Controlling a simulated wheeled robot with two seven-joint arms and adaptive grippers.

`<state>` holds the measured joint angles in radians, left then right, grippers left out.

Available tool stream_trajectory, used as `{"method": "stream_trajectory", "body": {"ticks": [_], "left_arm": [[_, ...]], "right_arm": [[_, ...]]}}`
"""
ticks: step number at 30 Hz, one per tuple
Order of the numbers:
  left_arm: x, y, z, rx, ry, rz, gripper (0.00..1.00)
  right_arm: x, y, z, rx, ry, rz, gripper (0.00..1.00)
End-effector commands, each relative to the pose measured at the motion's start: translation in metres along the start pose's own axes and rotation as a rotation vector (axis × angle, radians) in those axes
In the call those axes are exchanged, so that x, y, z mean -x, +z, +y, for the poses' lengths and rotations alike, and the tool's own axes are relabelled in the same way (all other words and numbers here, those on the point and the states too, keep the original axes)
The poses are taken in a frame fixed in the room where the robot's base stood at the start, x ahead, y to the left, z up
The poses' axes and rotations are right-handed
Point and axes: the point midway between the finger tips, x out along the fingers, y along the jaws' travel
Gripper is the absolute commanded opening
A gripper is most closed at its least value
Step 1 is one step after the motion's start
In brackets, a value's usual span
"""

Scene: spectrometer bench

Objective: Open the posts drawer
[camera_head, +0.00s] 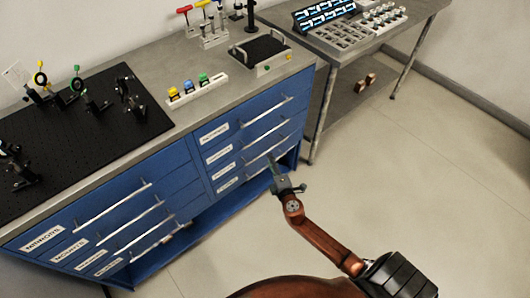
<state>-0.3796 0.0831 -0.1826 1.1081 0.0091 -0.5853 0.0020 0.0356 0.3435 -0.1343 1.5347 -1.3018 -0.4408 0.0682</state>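A blue cabinet (195,190) has two columns of drawers with white labels and long silver bar handles. The top left label seems to read MIRRORS (43,237). The other labels are too small to read surely, so I cannot tell which is the posts drawer. All drawers look shut. My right gripper (272,161) is in front of the lower drawers of the right column, its fingers by the right part of a lower handle. I cannot tell whether it touches the handle or whether its fingers are open. My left gripper is not in view.
The cabinet top carries a black breadboard (75,135) with optic mounts, a white rack (198,91) with coloured items, and a black-topped device (260,52). A grey side table (375,42) stands at the back right. The floor (410,170) in front of the cabinet is clear.

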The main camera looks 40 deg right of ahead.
Motion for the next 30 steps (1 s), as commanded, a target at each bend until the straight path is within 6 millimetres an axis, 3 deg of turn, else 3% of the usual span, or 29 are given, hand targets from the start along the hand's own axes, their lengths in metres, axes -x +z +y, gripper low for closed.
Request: {"method": "stream_trajectory", "body": {"ticks": [9,15,25,30], "left_arm": [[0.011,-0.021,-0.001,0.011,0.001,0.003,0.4],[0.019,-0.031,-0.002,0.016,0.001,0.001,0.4],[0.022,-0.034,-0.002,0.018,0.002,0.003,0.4],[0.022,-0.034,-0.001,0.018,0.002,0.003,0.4]], "right_arm": [[-0.048,0.001,-0.001,0.002,0.0,-0.001,0.26],[-0.068,0.001,-0.001,0.0,-0.002,-0.002,0.26],[-0.073,0.001,0.0,-0.001,-0.002,-0.001,0.26],[-0.072,0.001,0.0,-0.001,-0.002,-0.001,0.15]]}}
